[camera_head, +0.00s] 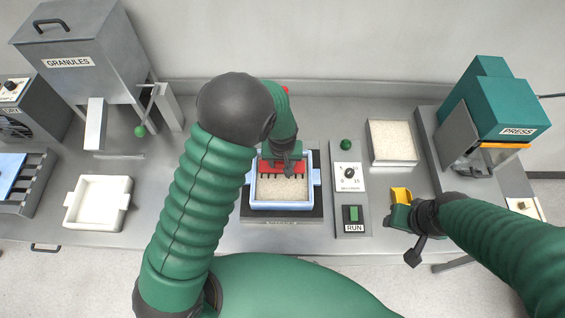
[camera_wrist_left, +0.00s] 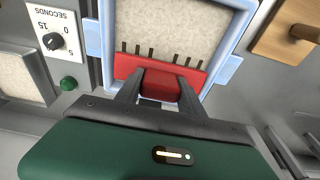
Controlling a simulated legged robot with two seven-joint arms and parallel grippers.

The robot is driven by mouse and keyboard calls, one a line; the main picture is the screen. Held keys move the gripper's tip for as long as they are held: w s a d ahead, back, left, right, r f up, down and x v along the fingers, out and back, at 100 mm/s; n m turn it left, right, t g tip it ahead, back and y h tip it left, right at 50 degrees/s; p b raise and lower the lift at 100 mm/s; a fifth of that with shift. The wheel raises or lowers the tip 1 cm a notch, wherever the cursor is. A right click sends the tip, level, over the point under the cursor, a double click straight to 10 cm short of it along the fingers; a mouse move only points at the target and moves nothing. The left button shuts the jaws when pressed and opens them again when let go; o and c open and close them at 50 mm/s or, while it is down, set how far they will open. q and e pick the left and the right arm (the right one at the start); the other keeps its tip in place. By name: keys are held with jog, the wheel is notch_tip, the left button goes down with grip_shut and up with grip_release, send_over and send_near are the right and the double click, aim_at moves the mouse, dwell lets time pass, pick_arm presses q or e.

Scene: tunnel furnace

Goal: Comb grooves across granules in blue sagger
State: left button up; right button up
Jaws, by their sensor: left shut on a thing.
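The blue sagger (camera_head: 283,206) stands on a dark plate at the centre of the bench, filled with pale granules (camera_head: 290,188). My left gripper (camera_head: 284,156) reaches over the sagger's far side. It is shut on a red comb (camera_head: 283,167), which has several dark teeth. In the left wrist view the fingers grip the comb's red block (camera_wrist_left: 172,84), and the teeth lie over the granules (camera_wrist_left: 172,35) inside the sagger's rim (camera_wrist_left: 232,45). I cannot tell how deep the teeth sit. My right gripper (camera_head: 402,208) is right of the sagger, beside a yellow part; its jaw state is unclear.
Right of the sagger are a dial panel (camera_head: 349,178) and a RUN button (camera_head: 353,215). A granule-filled tray (camera_head: 392,143) and the press (camera_head: 490,110) stand beyond. An empty white sagger (camera_head: 97,203) and the granules hopper (camera_head: 75,65) are left. A wooden board (camera_wrist_left: 290,30) shows in the left wrist view.

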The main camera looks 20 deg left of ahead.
pick_arm(q)
jog(key=shift+s+d+r+t, duration=0.1)
jog(key=shift+t, duration=0.2)
jog(key=shift+s+f, duration=0.2)
jog(key=shift+s, duration=0.2)
jog(key=shift+w, duration=0.1)
jog(key=shift+w, duration=0.15)
jog(key=shift+w+r, duration=0.1)
jog(key=shift+w, duration=0.05)
jog(key=shift+w+a, duration=0.3)
jog(key=shift+w, duration=0.25)
jog(key=shift+f, duration=0.2)
